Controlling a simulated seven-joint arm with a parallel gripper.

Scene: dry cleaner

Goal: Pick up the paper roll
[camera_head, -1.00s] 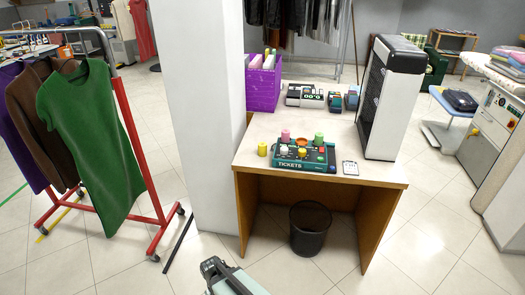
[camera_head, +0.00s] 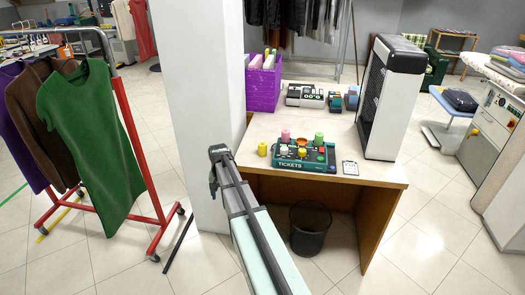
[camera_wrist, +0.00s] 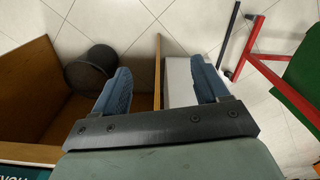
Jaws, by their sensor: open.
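Small coloured paper rolls show in the head view on the desk. A yellow roll (camera_head: 262,149) stands on the desktop just left of the dark green TICKETS tray (camera_head: 290,166). A pink roll (camera_head: 285,135), a green roll (camera_head: 319,139) and other small pieces are on the tray. I cannot tell which one the task names. My gripper (camera_head: 216,160) is left of the desk, beside the white pillar, apart from the rolls. In the wrist view my gripper (camera_wrist: 160,68) is open, with nothing held between its fingers. No roll is visible in the wrist view.
A white-and-black tower (camera_head: 391,98) stands on the desk's right side. A purple bin (camera_head: 262,88) and card devices (camera_head: 305,96) sit at the back. The white pillar (camera_head: 205,110) and a red clothes rack (camera_head: 135,150) are left. A mesh wastebasket (camera_head: 308,232) stands under the desk.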

